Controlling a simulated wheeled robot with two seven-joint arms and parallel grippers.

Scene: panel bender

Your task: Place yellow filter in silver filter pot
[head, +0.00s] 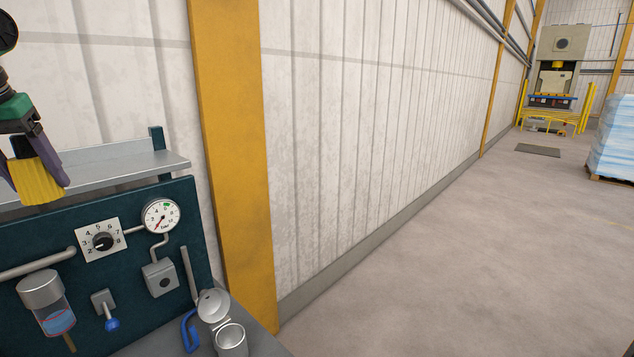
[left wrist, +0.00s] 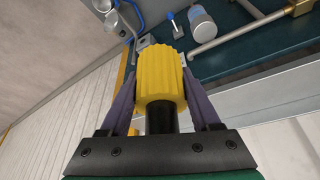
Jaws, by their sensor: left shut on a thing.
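The yellow filter (head: 37,178) is a ribbed cylinder with a black stem. My left gripper (head: 34,172) is shut on it and holds it in the air in front of the grey shelf at the left. In the left wrist view the filter (left wrist: 161,82) sits between the two purple fingers of the left gripper (left wrist: 160,92). The silver filter pot (head: 230,339) stands at the bottom of the head view, right of and below the gripper. Its round lid (head: 213,305) is tilted open, and a blue handle (head: 188,330) is beside it. My right gripper is not in view.
A dark teal panel (head: 130,275) carries a dial knob (head: 103,241), a pressure gauge (head: 160,217), a blue-tipped lever (head: 111,323) and a clear bowl of blue liquid (head: 56,317). A grey shelf (head: 130,160) juts out above it. A yellow post (head: 235,150) stands beside the panel.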

